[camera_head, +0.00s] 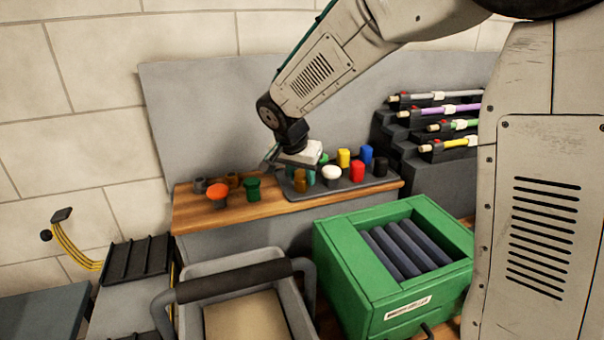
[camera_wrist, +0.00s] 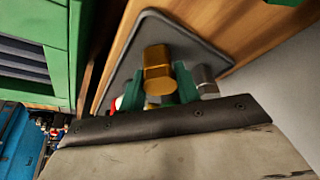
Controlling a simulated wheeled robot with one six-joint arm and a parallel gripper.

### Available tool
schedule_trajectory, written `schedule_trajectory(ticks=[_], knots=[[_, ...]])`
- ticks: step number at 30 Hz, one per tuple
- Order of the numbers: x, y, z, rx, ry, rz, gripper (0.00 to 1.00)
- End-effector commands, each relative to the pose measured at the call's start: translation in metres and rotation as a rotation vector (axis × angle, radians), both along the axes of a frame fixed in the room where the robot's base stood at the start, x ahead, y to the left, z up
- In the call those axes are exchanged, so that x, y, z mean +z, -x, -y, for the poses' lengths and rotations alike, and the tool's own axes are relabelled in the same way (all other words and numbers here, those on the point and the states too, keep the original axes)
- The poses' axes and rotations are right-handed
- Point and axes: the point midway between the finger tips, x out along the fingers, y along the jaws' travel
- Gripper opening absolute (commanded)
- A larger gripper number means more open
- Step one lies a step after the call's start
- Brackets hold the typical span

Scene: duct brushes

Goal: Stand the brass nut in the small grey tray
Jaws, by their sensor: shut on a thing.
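My gripper (camera_head: 299,176) is over the left end of the small grey tray (camera_head: 345,187), on the wooden bench. Its green fingers are shut on the brass nut (camera_head: 300,185), which looks golden brown and roughly upright. In the wrist view the brass nut (camera_wrist: 157,68) sits between the fingertips (camera_wrist: 160,92), with the tray (camera_wrist: 146,24) behind it. I cannot tell whether the nut touches the tray.
White (camera_head: 331,174), red (camera_head: 357,171), yellow (camera_head: 343,157), blue (camera_head: 366,154) and black (camera_head: 380,167) pieces stand on the tray. Orange (camera_head: 217,192) and green (camera_head: 252,188) pieces stand left of it. A green crate (camera_head: 345,270) and a handled grey bin (camera_head: 200,265) are in front.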

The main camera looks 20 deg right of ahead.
Motion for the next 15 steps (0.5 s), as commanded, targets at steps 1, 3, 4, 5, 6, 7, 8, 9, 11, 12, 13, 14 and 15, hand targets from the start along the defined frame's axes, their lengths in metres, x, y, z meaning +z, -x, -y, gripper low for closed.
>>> schedule_trajectory(ticks=[1, 3, 4, 5, 6, 7, 8, 9, 11, 12, 13, 14, 15], knots=[[0.000, 0.000, 0.000, 0.000, 0.000, 0.000, 0.41], [0.000, 0.000, 0.000, 0.000, 0.000, 0.000, 0.54], [0.000, 0.000, 0.000, 0.000, 0.000, 0.000, 0.54], [0.000, 0.000, 0.000, 0.000, 0.000, 0.000, 0.54], [0.000, 0.000, 0.000, 0.000, 0.000, 0.000, 0.54], [0.000, 0.000, 0.000, 0.000, 0.000, 0.000, 0.54], [0.000, 0.000, 0.000, 0.000, 0.000, 0.000, 0.54], [0.000, 0.000, 0.000, 0.000, 0.000, 0.000, 0.54], [0.000, 0.000, 0.000, 0.000, 0.000, 0.000, 0.54], [0.002, 0.000, 0.000, 0.000, -0.001, 0.001, 0.54], [0.004, 0.000, 0.000, 0.001, -0.001, 0.002, 0.54], [0.006, 0.000, -0.001, 0.001, -0.001, 0.002, 0.54], [0.011, 0.001, -0.002, 0.001, -0.001, 0.003, 0.54]])
